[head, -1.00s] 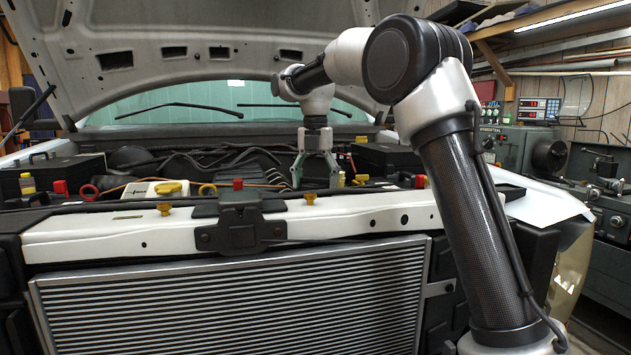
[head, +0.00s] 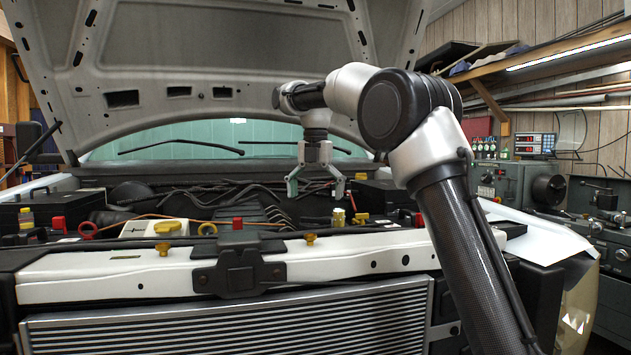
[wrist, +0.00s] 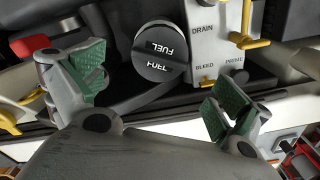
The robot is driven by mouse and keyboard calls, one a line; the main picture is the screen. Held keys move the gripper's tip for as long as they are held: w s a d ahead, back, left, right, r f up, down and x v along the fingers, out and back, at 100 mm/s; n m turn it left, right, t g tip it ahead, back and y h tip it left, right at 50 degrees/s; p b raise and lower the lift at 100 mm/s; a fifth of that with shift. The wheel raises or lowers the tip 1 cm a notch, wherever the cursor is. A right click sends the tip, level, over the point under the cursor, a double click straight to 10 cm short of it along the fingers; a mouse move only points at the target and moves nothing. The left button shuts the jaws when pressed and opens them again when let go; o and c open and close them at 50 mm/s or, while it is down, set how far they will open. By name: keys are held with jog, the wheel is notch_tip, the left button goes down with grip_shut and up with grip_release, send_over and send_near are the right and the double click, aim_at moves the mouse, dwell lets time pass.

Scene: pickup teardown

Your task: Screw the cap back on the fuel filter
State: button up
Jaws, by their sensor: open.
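A round black cap (wrist: 160,51) with white "FUEL" lettering shows in the wrist view, beyond the fingertips and roughly between them. I cannot tell whether it is seated on the fuel filter; the filter body is not clear below it. My gripper (head: 316,190) is open and empty, fingers spread above the back of the engine bay in the head view. Its green-padded fingers (wrist: 158,98) are apart from the cap in the wrist view. A small pale gold cylinder (head: 338,217) stands below the right finger in the head view; I cannot tell what it is.
A pale plate marked "DRAIN" and "BLEED" (wrist: 215,42) with a yellow lever (wrist: 246,30) sits right beside the cap. A red part (wrist: 30,44) is at left. The white front crossmember (head: 130,272) and raised hood (head: 220,60) bound the bay; air around my gripper is clear.

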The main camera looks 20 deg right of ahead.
aim_at(316, 219)
notch_tip(316, 219, up, 5)
notch_tip(316, 219, down, 12)
jog(key=shift+r, duration=0.25)
jog(key=c, duration=1.2)
jog(key=m, duration=0.7)
jog(key=shift+c, duration=0.3)
jog(key=m, duration=0.3)
jog(key=shift+m, duration=0.4)
jog(key=m, duration=0.4)
jog(key=shift+f, duration=0.1)
